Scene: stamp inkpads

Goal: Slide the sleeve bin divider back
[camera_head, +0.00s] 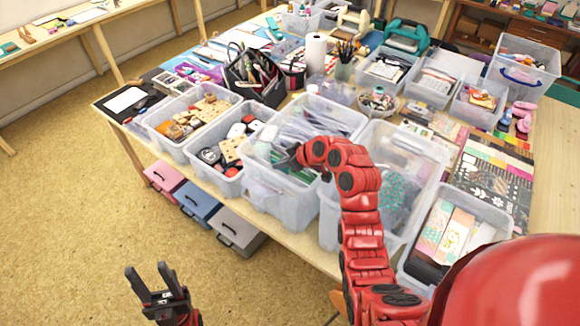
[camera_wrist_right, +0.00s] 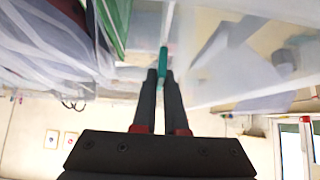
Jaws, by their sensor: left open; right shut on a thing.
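The clear sleeve bin (camera_head: 268,192) stands at the front edge of the table, with clear plastic sleeves (camera_head: 305,122) in its far part and green pieces near its front. My right gripper (camera_head: 288,161) reaches into this bin. In the right wrist view its two dark fingers (camera_wrist_right: 163,75) are shut on a narrow teal piece (camera_wrist_right: 163,55), which looks like the edge or tab of the divider. A green panel (camera_wrist_right: 114,22) shows to the left of the fingers. The divider's full outline is hidden in the head view. My left gripper (camera_head: 147,268) is open and empty, over the floor away from the table.
Clear bins of stamps (camera_head: 228,160) and wooden blocks (camera_head: 165,135) stand left of the sleeve bin. Another clear bin (camera_head: 400,145) stands close on its right, behind my right arm. A paper towel roll (camera_head: 316,52) and a dark caddy (camera_head: 262,93) stand behind.

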